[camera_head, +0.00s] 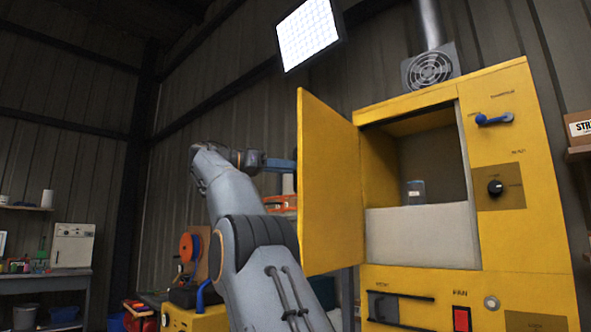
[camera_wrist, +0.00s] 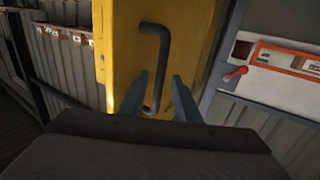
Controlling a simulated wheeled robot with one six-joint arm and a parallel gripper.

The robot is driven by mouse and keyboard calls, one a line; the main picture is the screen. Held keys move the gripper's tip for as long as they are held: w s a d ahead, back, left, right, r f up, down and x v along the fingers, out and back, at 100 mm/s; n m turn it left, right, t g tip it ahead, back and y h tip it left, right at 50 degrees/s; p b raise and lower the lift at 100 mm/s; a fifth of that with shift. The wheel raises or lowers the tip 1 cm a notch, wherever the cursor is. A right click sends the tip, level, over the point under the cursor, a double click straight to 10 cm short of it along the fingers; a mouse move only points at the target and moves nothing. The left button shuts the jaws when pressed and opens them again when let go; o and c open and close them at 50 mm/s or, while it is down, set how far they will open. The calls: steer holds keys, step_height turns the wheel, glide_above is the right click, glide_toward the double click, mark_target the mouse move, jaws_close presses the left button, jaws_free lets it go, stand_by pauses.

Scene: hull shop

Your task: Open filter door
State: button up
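A yellow door (camera_head: 330,185) stands swung open at the left side of the yellow cabinet (camera_head: 525,225). Its outer face also shows in the wrist view (camera_wrist: 190,55), with a dark bar handle (camera_wrist: 165,60) on it. My gripper (camera_wrist: 160,82) is open in front of this face. Its two fingers are apart, with the lower part of the handle between them in the picture. I cannot tell whether they touch it. In the head view my gripper (camera_head: 281,164) is left of the door, and the door's edge hides its far end and the handle.
A blue lever (camera_head: 494,119), a black knob (camera_head: 495,187) and a red switch (camera_head: 462,319) are on the cabinet front. An orange reel (camera_head: 188,247) stands left of my arm.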

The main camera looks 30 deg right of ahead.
steer(key=p+v, duration=0.2)
steer(key=v, duration=0.5)
steer(key=shift+f, duration=0.1)
